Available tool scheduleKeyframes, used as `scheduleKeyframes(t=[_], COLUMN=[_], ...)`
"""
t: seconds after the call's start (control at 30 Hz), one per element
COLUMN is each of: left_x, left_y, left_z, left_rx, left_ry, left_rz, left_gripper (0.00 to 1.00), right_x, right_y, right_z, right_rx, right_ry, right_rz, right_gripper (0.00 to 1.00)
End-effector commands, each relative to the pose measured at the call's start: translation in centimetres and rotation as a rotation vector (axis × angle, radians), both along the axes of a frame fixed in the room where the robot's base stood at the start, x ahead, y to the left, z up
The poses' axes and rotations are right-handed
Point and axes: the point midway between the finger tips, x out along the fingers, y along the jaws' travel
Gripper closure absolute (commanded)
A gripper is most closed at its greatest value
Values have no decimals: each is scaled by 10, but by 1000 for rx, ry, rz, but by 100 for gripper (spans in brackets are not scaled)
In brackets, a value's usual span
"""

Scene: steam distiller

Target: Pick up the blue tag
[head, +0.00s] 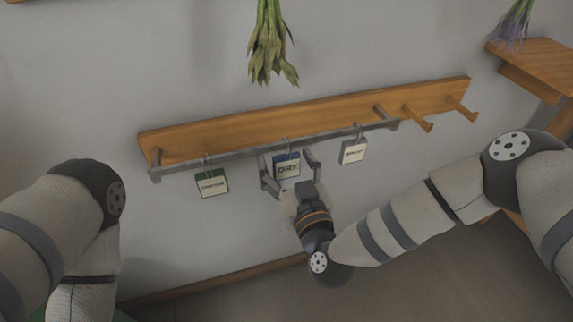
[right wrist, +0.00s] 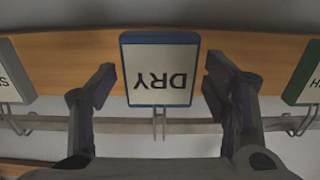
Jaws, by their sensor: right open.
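The blue tag (head: 287,165) has a blue rim and a pale face reading DRY. It hangs by a hook from the grey rail, between two other tags. My right gripper (head: 291,174) is open with one finger on each side of it. In the right wrist view the blue tag (right wrist: 160,70) appears upside down between the two spread fingers (right wrist: 160,82), with a gap visible on both sides. My left arm shows at the left of the head view, but its gripper is out of view.
A green-rimmed tag (head: 212,183) hangs to the left and a grey-rimmed tag (head: 354,151) to the right. The rail (head: 240,152) runs along a wooden board (head: 300,112) with pegs. A dried bunch (head: 270,50) hangs above; a wooden shelf (head: 535,62) is at the upper right.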

Motion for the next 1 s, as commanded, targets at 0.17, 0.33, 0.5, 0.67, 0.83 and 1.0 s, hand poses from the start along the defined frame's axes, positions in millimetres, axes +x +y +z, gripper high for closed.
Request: scheduleKeyframes(t=[0.17,0.33,0.5,0.67,0.83,1.0], left_x=[0,0,0,0,2,6], left_y=[0,0,0,0,0,0], left_z=[0,0,0,0,3,8], left_rx=[0,0,0,0,0,0], left_ry=[0,0,0,-1,-8,-19], left_rz=[0,0,0,0,0,0], left_gripper=[100,100,100,100,100,100], right_x=[0,0,0,0,0,-27], right_y=[0,0,0,0,0,-8], right_z=[1,1,1,1,15,17], right_rx=[0,0,0,0,0,-2], right_ry=[0,0,0,0,-4,2], right_rz=[1,1,1,1,1,4], right_gripper=[30,69,74,74,74,74])
